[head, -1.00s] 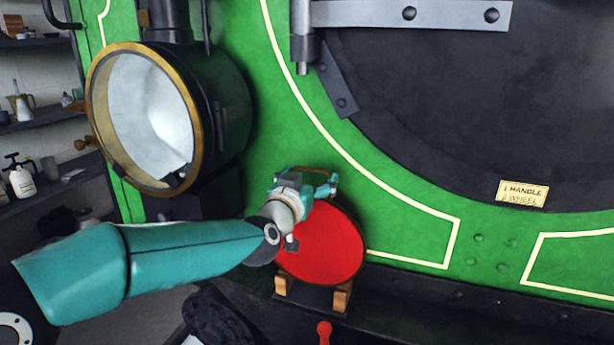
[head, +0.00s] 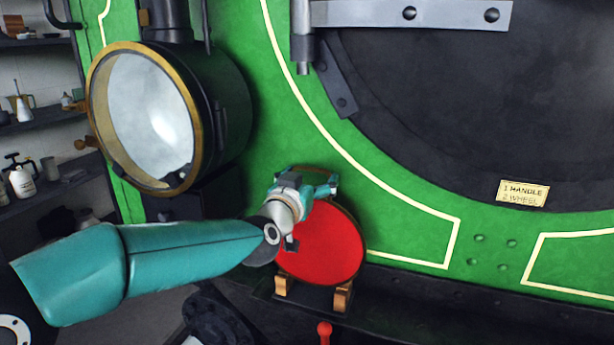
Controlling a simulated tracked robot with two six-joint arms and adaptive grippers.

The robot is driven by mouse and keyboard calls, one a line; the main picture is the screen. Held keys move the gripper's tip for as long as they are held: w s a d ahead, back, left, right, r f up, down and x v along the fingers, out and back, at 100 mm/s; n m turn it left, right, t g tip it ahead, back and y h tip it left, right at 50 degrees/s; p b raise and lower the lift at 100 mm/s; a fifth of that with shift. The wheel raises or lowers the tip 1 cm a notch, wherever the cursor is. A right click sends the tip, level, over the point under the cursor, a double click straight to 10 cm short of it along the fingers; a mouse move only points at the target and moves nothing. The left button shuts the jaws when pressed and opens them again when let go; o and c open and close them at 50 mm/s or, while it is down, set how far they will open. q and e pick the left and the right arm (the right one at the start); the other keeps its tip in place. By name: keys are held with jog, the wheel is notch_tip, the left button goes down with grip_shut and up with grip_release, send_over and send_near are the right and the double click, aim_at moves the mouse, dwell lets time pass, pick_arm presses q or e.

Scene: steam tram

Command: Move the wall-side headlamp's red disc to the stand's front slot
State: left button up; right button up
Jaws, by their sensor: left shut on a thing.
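The red disc (head: 330,248) stands upright in the wooden stand (head: 342,297) on the dark ledge. My left gripper (head: 305,190) is shut on the top of the disc's rim, and my wrist covers the disc's upper left. The stand's blocks show at the disc's lower edge; I cannot tell which slot the disc is in or whether it is fully seated. The headlamp (head: 150,120) with a brass rim is at the upper left, with clear glass showing and no disc in front of it. My right gripper is not in view.
The green tram front (head: 400,190) rises close behind the disc. A dark round door (head: 450,100) with a hinge strap is at the right. A red-knobbed lever (head: 324,330) stands in front of the stand. Shelves with bottles (head: 22,180) are at the far left.

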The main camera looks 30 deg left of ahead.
pick_arm(q)
jog(key=shift+f+b, duration=2.3)
jog(key=shift+b, duration=0.1)
dwell(2.1)
jog(key=o, duration=1.5)
jog(key=shift+o, duration=0.2)
jog(key=shift+f, duration=0.1)
jog(key=shift+w, duration=0.1)
jog(key=shift+r+p, duration=2.75)
jog(key=shift+r, duration=0.3)
